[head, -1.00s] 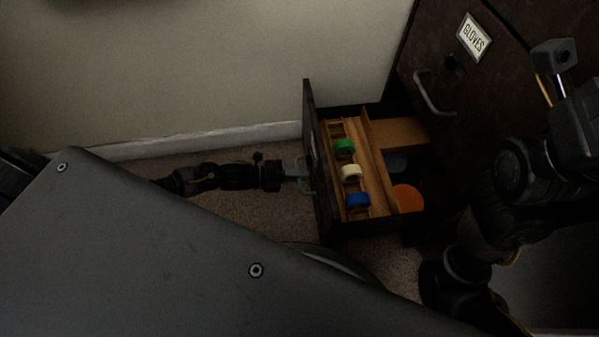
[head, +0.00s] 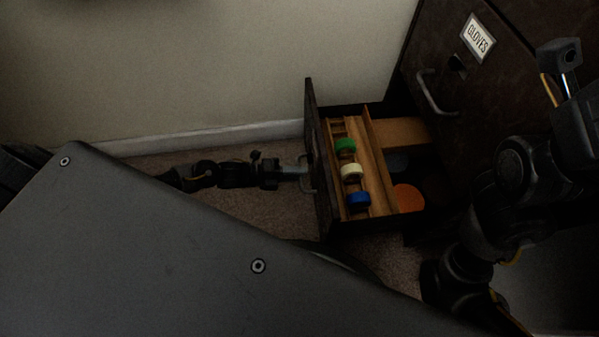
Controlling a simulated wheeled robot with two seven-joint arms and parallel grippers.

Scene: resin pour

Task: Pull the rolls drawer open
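The low drawer (head: 313,150) of the dark cabinet stands pulled well out, its front facing left. Inside it a wooden rack holds a green roll (head: 345,146), a cream roll (head: 352,171) and a blue roll (head: 358,199). The drawer's metal handle (head: 306,178) is on its front. My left gripper (head: 298,171) reaches in from the left with its fingertips at the handle. Whether the fingers are closed around the handle is too small and dark to see. My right arm is at the right side; its gripper does not show.
An orange round thing (head: 408,198) lies in the drawer's other compartment. A pale wall (head: 200,65) stands behind. Carpet (head: 255,212) is bare left of the drawer.

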